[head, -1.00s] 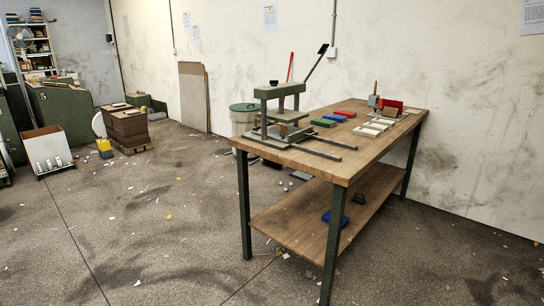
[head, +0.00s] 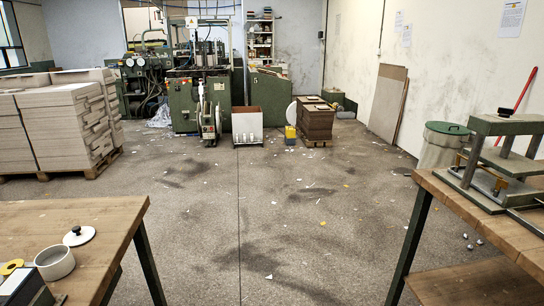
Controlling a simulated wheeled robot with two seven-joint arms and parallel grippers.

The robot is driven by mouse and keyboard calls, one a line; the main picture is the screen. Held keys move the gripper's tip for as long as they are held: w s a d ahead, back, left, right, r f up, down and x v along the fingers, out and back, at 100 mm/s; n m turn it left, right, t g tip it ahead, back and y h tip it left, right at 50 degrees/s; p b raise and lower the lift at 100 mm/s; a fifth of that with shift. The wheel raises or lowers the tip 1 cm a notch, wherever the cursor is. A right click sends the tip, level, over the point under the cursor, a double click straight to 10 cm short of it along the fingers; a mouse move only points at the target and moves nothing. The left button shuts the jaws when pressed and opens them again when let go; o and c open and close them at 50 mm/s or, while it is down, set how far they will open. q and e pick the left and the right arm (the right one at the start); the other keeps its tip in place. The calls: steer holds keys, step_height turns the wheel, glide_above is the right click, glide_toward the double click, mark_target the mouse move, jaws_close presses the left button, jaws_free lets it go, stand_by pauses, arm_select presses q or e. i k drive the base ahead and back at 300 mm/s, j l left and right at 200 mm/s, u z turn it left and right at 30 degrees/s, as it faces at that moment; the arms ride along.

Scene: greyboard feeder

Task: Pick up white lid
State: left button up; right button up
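The white lid (head: 79,235) lies on the wooden table at the lower left of the head view. It is a shallow white disc with a dark knob on top. A white round pot (head: 55,262) stands open just in front of it, apart from the lid. Neither of my grippers shows in the head view.
The left table (head: 105,212) also bears a yellow ring (head: 11,267) and a dark box (head: 25,288). A right workbench (head: 455,192) carries a press (head: 500,150). Open floor (head: 265,220) lies between them. Stacked grey board (head: 62,125) stands behind the left table.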

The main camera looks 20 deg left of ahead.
mark_target(78, 236)
steer(key=i+u, duration=0.2)
steer(key=u, duration=0.25)
steer(key=i+u, duration=0.15)
steer(key=u, duration=0.3)
steer(key=i+l+u, duration=0.15)
steer(key=u, duration=0.3)
steer(key=i+l+u, duration=0.1)
steer(key=l+u, duration=0.15)
steer(key=u, duration=0.2)
steer(key=i+l+u, duration=0.1)
steer(key=u, duration=0.35)
steer(key=l+u, duration=0.45)
steer(key=i+j, duration=0.05)
steer(key=j, duration=0.05)
